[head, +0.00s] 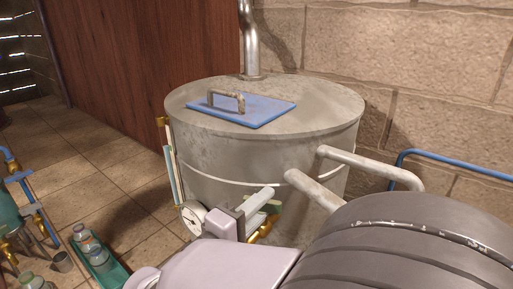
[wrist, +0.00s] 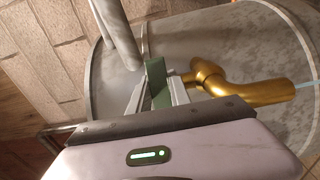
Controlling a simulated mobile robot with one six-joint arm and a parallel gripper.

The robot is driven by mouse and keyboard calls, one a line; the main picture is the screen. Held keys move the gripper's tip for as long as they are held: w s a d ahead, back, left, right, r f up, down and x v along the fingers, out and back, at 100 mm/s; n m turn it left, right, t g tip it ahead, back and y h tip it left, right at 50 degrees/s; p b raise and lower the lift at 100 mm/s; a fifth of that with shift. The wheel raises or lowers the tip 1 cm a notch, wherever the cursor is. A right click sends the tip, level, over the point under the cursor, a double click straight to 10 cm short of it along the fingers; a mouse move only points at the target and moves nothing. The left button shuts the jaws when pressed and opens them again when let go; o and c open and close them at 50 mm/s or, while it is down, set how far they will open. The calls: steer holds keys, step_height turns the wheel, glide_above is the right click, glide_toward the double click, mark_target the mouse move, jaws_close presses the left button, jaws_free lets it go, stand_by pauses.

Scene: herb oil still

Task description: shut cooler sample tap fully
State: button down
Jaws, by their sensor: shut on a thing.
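A brass tap (wrist: 245,88) sticks out from the side of a large grey metal vessel (head: 225,155); it also shows in the head view (head: 262,230), partly behind my gripper. Its green lever (wrist: 157,84) stands between my fingers in the wrist view. My gripper (head: 262,203) is shut on this green lever, beside the tap body. In the wrist view my gripper (wrist: 160,90) covers the lower part of the lever. Whether the tap passes liquid cannot be told.
A blue hatch (head: 265,112) lies on top. A green tray (head: 112,275) with bottles is at lower left. Floor (head: 120,180) between is clear.

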steer(key=r+m+g+h+p, duration=0.1)
steer(key=g+h+p, duration=0.1)
steer(key=p, duration=0.1)
steer(key=shift+m+p, duration=0.3)
steer(key=shift+m, duration=0.1)
steer(key=m+g+h+p, duration=0.1)
steer(key=p, duration=0.1)
steer(key=shift+r+p, duration=0.1)
steer(key=shift+p, duration=0.2)
steer(key=m+g+h+p, duration=0.1)
steer(key=m+g+p, duration=0.1)
steer(key=p, duration=0.1)
steer(key=shift+f+g+h, duration=0.35)
steer(key=shift+g+h, duration=0.05)
steer(key=shift+f, duration=0.25)
steer(key=c, duration=1.2)
jaws_free()
steer(key=p+v, duration=0.6)
steer(key=v, duration=1.1)
steer(key=shift+a+p, duration=0.25)
steer(key=shift+p, duration=0.05)
